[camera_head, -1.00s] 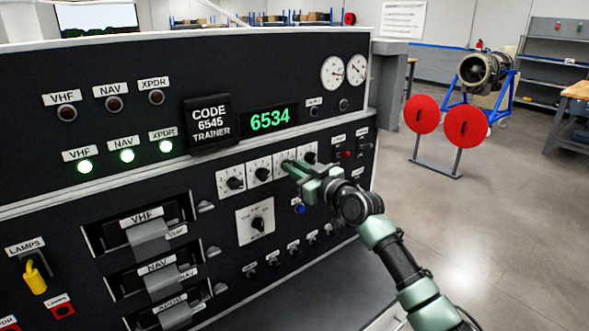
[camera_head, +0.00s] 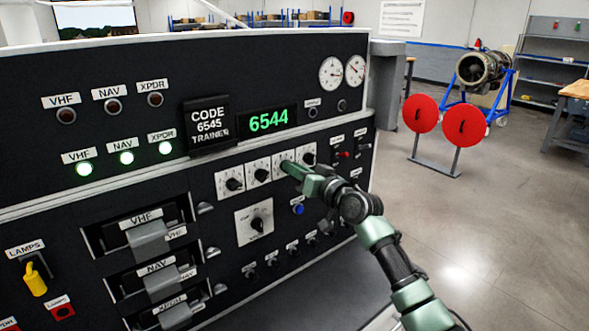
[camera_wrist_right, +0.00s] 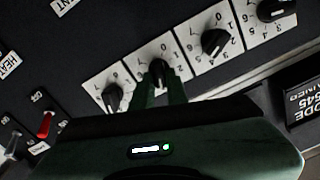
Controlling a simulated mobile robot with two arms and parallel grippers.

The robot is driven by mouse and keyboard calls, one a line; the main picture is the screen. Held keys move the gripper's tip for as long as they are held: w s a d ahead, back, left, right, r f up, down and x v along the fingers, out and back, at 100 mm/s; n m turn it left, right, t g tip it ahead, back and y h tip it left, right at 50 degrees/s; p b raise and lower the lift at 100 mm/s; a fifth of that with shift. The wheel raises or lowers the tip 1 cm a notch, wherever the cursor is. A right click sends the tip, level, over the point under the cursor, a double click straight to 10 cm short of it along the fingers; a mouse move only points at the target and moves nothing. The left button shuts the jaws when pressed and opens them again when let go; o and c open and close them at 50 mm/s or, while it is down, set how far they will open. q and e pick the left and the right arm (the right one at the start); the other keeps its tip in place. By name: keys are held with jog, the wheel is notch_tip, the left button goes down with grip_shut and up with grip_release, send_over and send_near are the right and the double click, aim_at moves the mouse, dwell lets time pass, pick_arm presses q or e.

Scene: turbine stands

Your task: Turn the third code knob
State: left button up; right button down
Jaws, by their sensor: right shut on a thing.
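A row of code knobs on white plates runs across the black panel. The first (camera_head: 233,184) and second (camera_head: 261,174) code knobs are in plain view. My right gripper (camera_head: 290,168) is at the third and mostly hides it. In the right wrist view my right gripper's fingers (camera_wrist_right: 160,84) are shut on the third code knob (camera_wrist_right: 159,69), one on each side. The fourth code knob (camera_wrist_right: 112,97) sits beside it, close to the finger. The green display (camera_head: 269,121) reads 6544. My left gripper is not in view.
A larger selector knob (camera_head: 257,224) sits below the row, with a blue button (camera_head: 298,208) to its right. A red switch (camera_wrist_right: 45,124) is near the fourth knob in the wrist view. Open floor (camera_head: 500,230) lies right of the panel.

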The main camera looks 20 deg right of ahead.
jog(key=c, duration=1.4)
grip_release()
jog(key=shift+s, duration=0.1)
jog(key=b+v, duration=0.2)
jog(key=v, duration=0.5)
jog(key=shift+s+d, duration=0.15)
jog(key=shift+s, duration=0.15)
